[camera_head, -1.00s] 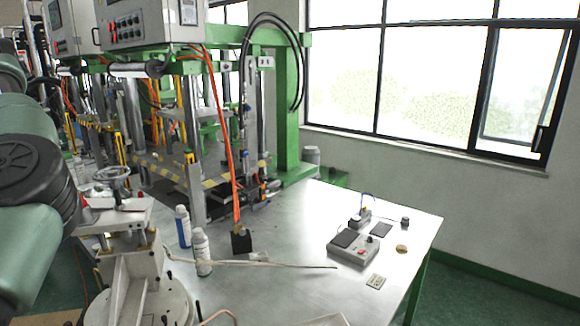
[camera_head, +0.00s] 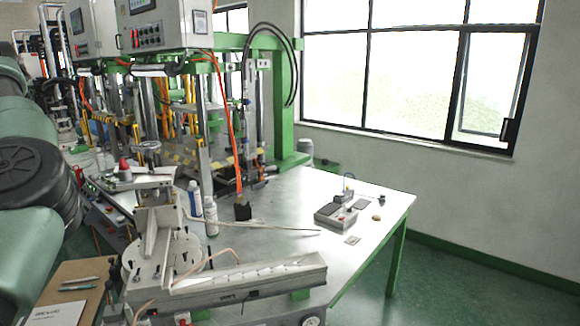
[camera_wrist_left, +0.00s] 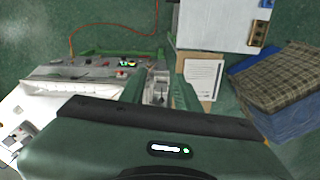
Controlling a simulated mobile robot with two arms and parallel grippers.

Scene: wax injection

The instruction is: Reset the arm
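My left arm (camera_head: 30,200) runs down the left edge of the head view, green with a black round joint cover. Its gripper is outside that view. In the left wrist view my left gripper (camera_wrist_left: 158,92) shows two green fingers standing apart, with nothing seen held between them. The floor and the bench side lie beyond the fingers. My right arm and right gripper are in neither current view.
A metal bench (camera_head: 290,205) holds bottles, a small grey device (camera_head: 338,214) and a white clamp stand (camera_head: 160,245). Green-framed presses (camera_head: 285,110) stand behind. The wrist view shows a plaid cloth-covered box (camera_wrist_left: 285,90) and a white cabinet (camera_wrist_left: 220,22). Floor is open at right.

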